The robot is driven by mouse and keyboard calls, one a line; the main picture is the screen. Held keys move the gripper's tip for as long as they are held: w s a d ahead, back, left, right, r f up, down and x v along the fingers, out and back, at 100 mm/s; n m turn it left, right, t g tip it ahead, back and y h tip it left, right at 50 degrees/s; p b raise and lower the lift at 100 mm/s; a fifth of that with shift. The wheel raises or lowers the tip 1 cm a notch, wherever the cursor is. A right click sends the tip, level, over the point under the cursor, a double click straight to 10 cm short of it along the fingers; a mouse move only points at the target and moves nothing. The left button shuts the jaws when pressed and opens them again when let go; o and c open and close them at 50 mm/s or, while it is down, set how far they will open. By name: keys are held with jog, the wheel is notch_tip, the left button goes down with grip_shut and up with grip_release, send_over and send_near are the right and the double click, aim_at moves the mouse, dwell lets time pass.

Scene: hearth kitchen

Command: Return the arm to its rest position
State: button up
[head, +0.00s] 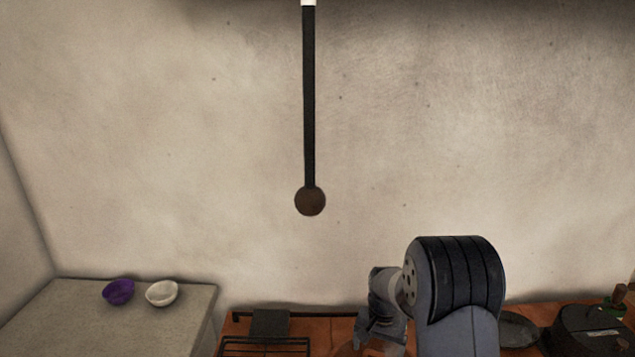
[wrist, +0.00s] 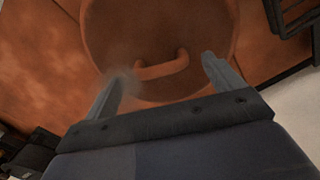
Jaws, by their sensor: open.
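My arm (head: 458,290) rises at the lower right of the head view, bent over the counter, and my gripper's fingers are hidden there. In the wrist view my gripper (wrist: 166,72) is open, one finger on each side. Between and beyond the fingertips is a bar handle (wrist: 162,69) on a round terracotta lid or pot (wrist: 135,20). The fingers are not closed on the handle. I cannot tell how far above it they are. A faint haze, perhaps steam, shows by the left finger.
A pale counter (head: 150,325) at the left holds a purple bowl (head: 118,291) and a white bowl (head: 162,293). A black rack (head: 265,346) lies left of my arm. A dark pot (head: 588,330) stands at the right. A dark rod (head: 309,100) hangs before the wall.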

notch_tip(320, 180, down, 2)
jog(key=shift+s, duration=0.1)
jog(key=shift+r, duration=1.4)
